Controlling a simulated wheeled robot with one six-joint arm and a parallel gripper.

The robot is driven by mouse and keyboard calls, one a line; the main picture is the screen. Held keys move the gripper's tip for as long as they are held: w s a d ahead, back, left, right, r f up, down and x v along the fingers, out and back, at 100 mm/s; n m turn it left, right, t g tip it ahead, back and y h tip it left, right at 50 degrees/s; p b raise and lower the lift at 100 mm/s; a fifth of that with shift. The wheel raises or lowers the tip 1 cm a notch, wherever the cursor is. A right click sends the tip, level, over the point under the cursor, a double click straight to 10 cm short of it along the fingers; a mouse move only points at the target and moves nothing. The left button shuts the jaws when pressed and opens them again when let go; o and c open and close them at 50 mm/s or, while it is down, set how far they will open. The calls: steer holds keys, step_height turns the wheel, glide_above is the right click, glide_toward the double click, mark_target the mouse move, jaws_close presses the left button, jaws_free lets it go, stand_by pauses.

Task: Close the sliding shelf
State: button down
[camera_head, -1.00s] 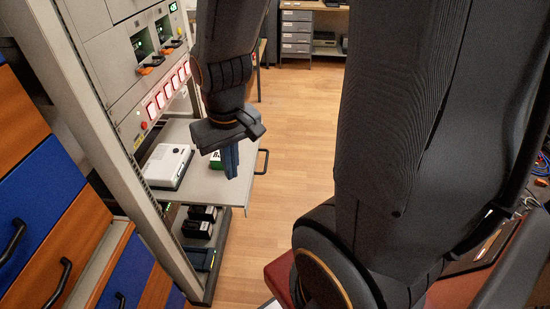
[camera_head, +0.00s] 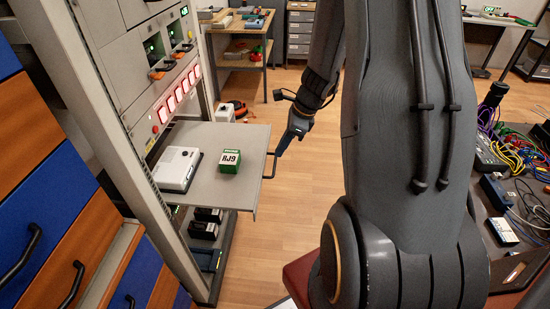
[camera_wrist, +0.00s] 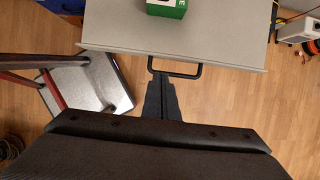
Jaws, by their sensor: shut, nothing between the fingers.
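The sliding shelf (camera_head: 222,193) is a grey tray pulled out of the rack toward the right. A white box device and a green box lie on it. Its dark handle (camera_head: 271,164) is on the outer edge; it also shows in the wrist view (camera_wrist: 188,75). My gripper (camera_head: 281,151) is shut and empty, with its fingertips right beside the handle. In the wrist view the closed fingers (camera_wrist: 158,80) point at the left part of the handle. I cannot tell whether they touch it.
The white device (camera_head: 177,168) and green box (camera_head: 230,161) ride on the shelf. The rack (camera_head: 120,130) stands at left, with blue and orange drawers (camera_head: 40,215) nearer. A cluttered cable table (camera_head: 510,200) is at right. Wooden floor is open beyond the shelf.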

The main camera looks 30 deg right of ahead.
steer(key=p+x, duration=0.1)
steer(key=x, duration=0.8)
steer(key=shift+w+a+f, duration=0.1)
steer(key=shift+w+a, duration=0.05)
steer(key=shift+w, duration=0.05)
